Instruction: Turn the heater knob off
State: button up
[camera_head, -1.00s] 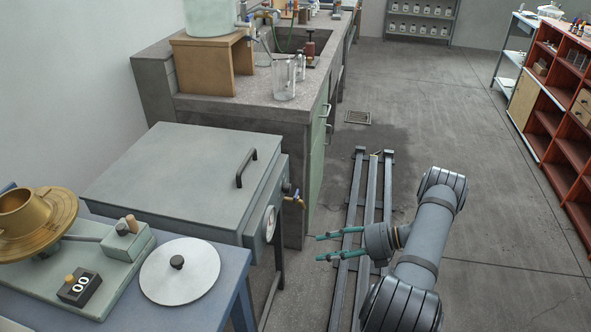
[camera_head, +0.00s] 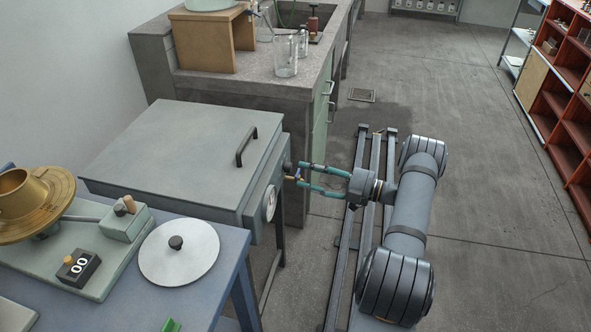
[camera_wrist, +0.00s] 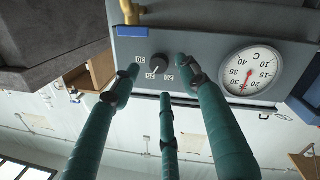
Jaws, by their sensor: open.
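The heater is a grey-green box (camera_head: 185,150) with a black handle on its lid. Its front panel faces my gripper (camera_head: 301,174), which is at the panel's far end in the head view. In the wrist view the black heater knob (camera_wrist: 160,64) sits on the panel, with 20, 25 and 30 printed around it. Its exact setting is too small to tell. My gripper (camera_wrist: 160,74) is open, with three teal fingers spread around the knob's position. Whether any finger touches it cannot be told. The knob is not clear in the head view.
A round thermometer dial (camera_wrist: 251,72) is right of the knob. A brass tap (camera_wrist: 130,12) juts out above left. A concrete bench (camera_head: 245,85) with glass beakers stands behind the heater. A blue table (camera_head: 215,255) stands in front. The floor right of my arm is clear.

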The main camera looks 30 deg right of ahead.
aim_at(288, 168)
jog(key=shift+x, duration=2.25)
jog(key=shift+c, duration=0.3)
grip_shut()
